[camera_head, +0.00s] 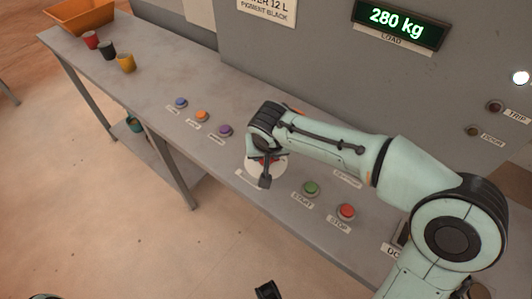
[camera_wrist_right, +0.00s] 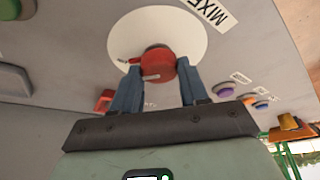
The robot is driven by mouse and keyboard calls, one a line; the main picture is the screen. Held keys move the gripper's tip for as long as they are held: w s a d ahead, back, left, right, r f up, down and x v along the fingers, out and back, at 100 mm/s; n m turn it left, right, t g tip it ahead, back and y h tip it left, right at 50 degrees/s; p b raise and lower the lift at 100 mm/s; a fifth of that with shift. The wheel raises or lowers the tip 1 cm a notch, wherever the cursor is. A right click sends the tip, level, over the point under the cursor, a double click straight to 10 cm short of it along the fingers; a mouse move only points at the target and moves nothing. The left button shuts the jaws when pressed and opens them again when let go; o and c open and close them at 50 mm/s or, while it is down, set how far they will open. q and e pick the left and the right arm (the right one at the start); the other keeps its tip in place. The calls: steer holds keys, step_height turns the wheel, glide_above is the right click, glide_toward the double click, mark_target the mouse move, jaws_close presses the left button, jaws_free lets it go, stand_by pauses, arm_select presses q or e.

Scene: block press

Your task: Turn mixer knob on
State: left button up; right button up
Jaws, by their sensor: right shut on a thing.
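The mixer knob (camera_wrist_right: 157,64) is a round red knob with a pale mark, on a white disc (camera_wrist_right: 187,35) labelled "MIX…" in the right wrist view. My right gripper (camera_wrist_right: 158,76) is shut on this knob, one blue finger at each side. In the head view the white disc (camera_head: 279,169) shows under my right gripper (camera_head: 264,163), which hides most of the knob. The knob's exact angle is hard to read. A dark piece at the bottom edge of the head view seems to be part of my left gripper (camera_head: 267,290); its jaws cannot be made out.
Green START (camera_head: 311,188) and red STOP (camera_head: 346,211) buttons sit just right of the knob. Blue, orange and purple (camera_head: 225,131) buttons lie to its left. A grey panel rises behind.

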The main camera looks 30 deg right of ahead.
stand_by(0.3)
steer(key=o, duration=1)
steer(key=shift+o, duration=0.2)
steer(key=p+v, duration=0.2)
steer(key=v, duration=1.1)
steer(key=shift+r+p, duration=0.15)
steer(key=shift+p, duration=0.2)
steer(key=shift+s, duration=0.1)
